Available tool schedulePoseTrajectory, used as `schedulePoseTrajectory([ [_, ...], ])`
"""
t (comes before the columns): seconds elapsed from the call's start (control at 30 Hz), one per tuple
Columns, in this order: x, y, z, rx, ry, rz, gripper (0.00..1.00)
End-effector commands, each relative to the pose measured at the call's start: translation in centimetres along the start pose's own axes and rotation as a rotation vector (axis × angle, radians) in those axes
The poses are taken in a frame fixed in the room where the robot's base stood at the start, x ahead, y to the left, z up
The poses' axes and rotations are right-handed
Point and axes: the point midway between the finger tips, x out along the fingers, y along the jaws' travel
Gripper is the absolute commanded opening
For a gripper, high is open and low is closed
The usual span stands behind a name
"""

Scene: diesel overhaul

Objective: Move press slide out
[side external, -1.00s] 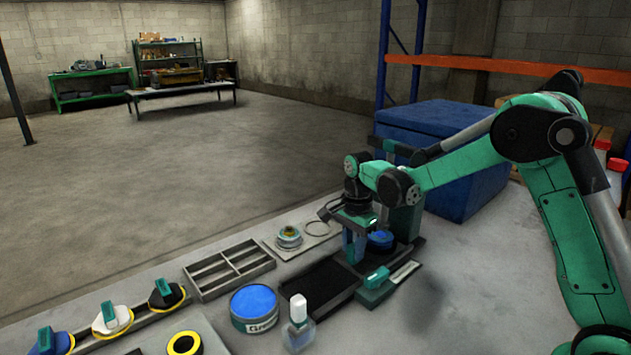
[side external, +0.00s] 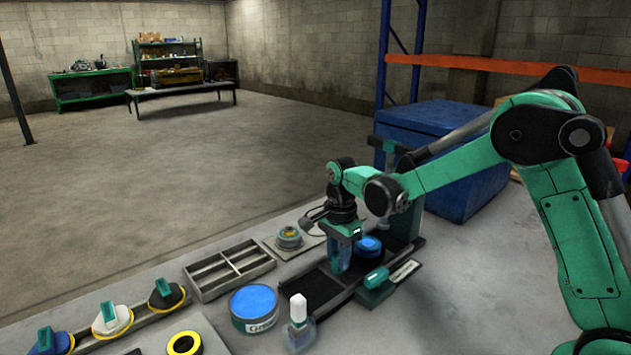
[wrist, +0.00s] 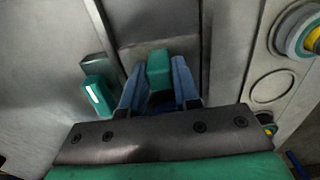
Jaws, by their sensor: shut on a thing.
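The press (side external: 405,222) has a dark upright and a teal base, at the right of the bench in the side view. Its dark track (side external: 318,287) runs out toward the left front. A blue disc (side external: 368,244) sits on the slide beside my gripper; the slide's body is mostly hidden there. My gripper (side external: 343,260) points down over the track. In the wrist view its blue fingers (wrist: 159,84) are shut on the slide's teal handle (wrist: 159,66), one on each side.
A teal lever (side external: 376,278) with a pale label stands on the near side of the press; it also shows in the wrist view (wrist: 98,95). A blue-lidded tin (side external: 254,305) and a bottle (side external: 298,325) are near the track's outer end. A divided tray (side external: 229,268) lies left.

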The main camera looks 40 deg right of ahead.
Motion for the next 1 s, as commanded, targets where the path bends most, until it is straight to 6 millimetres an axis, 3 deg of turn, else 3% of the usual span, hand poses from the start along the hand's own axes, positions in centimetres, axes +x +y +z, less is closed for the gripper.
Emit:
schedulePoseTrajectory([
  [0.6,-0.1,0.0,4.1,-0.002,-0.001,-0.001,0.00],
  [1.0,-0.1,0.0,4.4,0.000,-0.001,-0.001,0.00],
])
